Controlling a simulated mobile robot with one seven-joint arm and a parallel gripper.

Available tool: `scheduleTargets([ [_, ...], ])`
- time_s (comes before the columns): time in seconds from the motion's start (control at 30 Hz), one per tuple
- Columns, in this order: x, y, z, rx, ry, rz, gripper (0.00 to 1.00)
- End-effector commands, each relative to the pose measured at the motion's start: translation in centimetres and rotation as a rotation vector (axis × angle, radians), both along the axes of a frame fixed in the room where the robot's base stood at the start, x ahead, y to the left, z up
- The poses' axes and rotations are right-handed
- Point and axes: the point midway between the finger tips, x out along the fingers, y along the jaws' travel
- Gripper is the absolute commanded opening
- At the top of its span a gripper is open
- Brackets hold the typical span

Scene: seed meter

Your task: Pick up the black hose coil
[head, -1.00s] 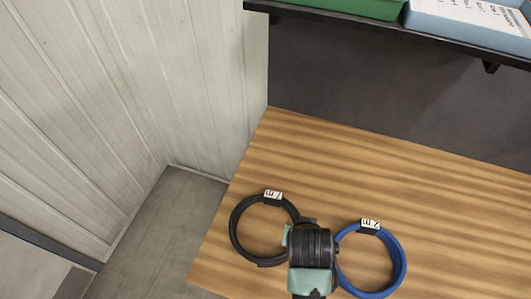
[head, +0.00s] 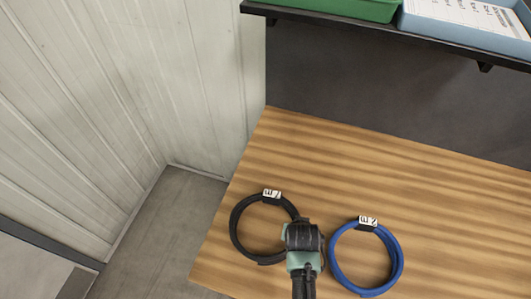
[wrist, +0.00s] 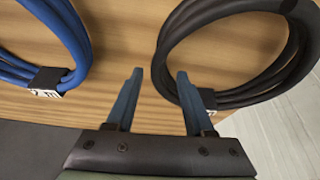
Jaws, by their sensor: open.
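The black hose coil (head: 236,230) lies flat on the wooden table in the head view, with a white-labelled black band at its far side. In the wrist view the black coil (wrist: 262,93) fills the upper right. My gripper (head: 304,235) is at the coil's right edge in the head view and hides a part of it.
A blue hose coil (head: 396,262) with a white label lies close to the right of my gripper. The wooden table (head: 400,180) is clear behind the coils. A dark shelf (head: 440,45) above the back holds a green bin (head: 350,8) and a light-blue bin (head: 470,30). A pale panelled wall (head: 130,90) stands left.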

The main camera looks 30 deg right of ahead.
Motion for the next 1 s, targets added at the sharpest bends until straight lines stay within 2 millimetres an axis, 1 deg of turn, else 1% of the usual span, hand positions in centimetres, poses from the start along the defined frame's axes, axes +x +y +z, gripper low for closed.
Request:
scheduleTargets([
  [0.1, 0.4, -0.4, -1.2, 0.001, 0.001, 0.000, 0.53],
  [0.23, 0.7, -0.6, -2.1, 0.000, 0.000, -0.001, 0.53],
  [0.57, 0.8, -0.7, -2.4, 0.000, -0.001, -0.001, 0.53],
  [0.7, 0.8, -0.7, -2.4, 0.000, 0.000, -0.001, 0.28],
  [0.77, 0.8, -0.7, -2.4, 0.000, 0.000, -0.001, 0.17],
  [0.8, 0.8, -0.7, -2.4, 0.000, 0.000, -0.001, 0.10],
  [0.87, 0.8, -0.7, -2.4, 0.000, 0.000, -0.001, 0.00],
  [1.0, 0.7, -0.7, -2.4, 0.000, 0.000, 0.000, 0.00],
])
